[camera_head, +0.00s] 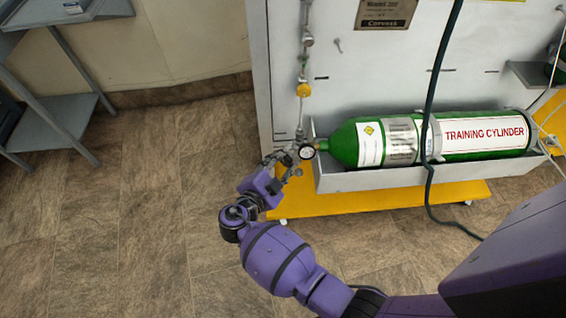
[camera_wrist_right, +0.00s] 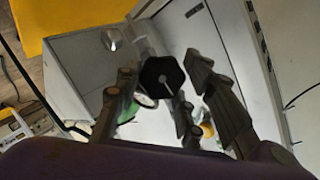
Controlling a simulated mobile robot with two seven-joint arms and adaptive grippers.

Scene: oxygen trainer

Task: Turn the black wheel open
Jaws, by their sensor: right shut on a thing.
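The black wheel (camera_wrist_right: 162,77) is a lobed knob with a pale line on its face, seen in the right wrist view. My right gripper (camera_head: 284,164) reaches the valve end of the green training cylinder (camera_head: 478,139), and its fingers stand on both sides of the wheel, shut on it. In the head view the wheel cannot be made out among the fingers and fittings. A round pressure gauge (camera_head: 306,152) sits right beside the fingers, at the cylinder's neck. My left gripper is not in view.
The cylinder lies in a grey trough (camera_head: 345,181) on a yellow wheeled base (camera_head: 375,200). A dark hose (camera_head: 436,75) hangs in front of the cylinder. A grey cart (camera_head: 60,105) stands at the left. The floor between is clear.

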